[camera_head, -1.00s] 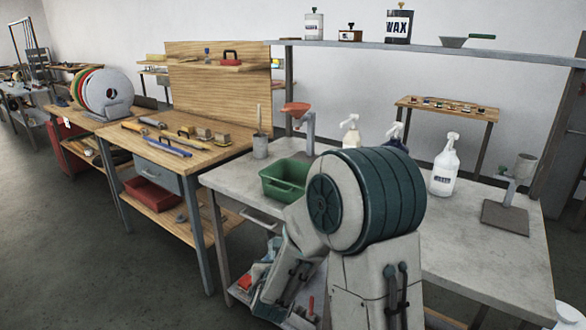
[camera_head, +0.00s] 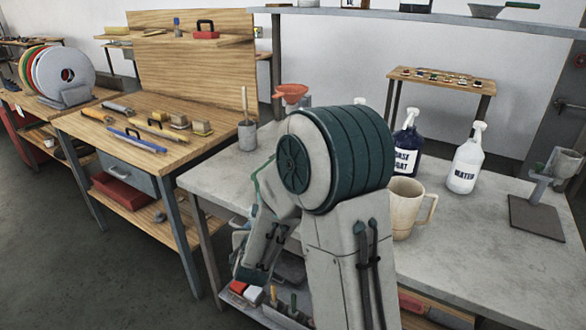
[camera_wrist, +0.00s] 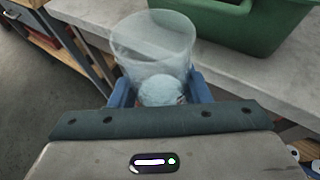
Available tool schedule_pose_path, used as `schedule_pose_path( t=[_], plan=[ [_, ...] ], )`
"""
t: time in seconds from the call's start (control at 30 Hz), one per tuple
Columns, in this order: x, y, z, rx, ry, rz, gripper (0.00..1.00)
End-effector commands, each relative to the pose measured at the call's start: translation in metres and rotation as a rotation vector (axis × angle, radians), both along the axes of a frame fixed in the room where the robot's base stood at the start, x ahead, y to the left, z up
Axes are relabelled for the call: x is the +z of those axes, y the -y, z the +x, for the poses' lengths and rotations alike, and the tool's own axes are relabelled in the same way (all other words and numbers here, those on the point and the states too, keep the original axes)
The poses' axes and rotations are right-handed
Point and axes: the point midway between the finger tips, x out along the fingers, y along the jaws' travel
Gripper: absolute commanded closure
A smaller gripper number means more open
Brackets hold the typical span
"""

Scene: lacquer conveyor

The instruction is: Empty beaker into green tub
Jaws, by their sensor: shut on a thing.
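The clear beaker (camera_wrist: 150,45) is between the blue fingers of my gripper (camera_wrist: 161,88) in the wrist view, and the fingers are shut on it. A pale bluish-white lump shows at the beaker's near end; I cannot tell whether it is inside. The green tub (camera_wrist: 248,32) stands on the grey worktop to the upper right of the beaker, apart from it. In the head view my arm hides the beaker, my gripper and most of the tub; only a thin green edge (camera_head: 257,183) shows.
The grey worktop (camera_head: 480,235) holds a beige mug (camera_head: 402,205), a dark spray bottle (camera_head: 407,150), a white spray bottle (camera_head: 466,162) and a grey stand (camera_head: 535,212). An orange funnel (camera_head: 291,93) and a grey pot (camera_head: 247,135) stand at the back left.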

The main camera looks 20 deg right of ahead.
Motion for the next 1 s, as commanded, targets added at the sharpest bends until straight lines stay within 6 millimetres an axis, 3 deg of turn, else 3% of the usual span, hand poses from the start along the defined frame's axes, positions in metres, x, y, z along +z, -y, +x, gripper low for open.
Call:
schedule_pose_path(
  t=[0.67, 1.0],
  plan=[
    [-0.001, -0.001, 0.000, 0.002, 0.001, 0.000, 0.84],
    [0.019, 0.046, -0.018, -0.113, 0.003, 0.000, 0.84]
  ],
)
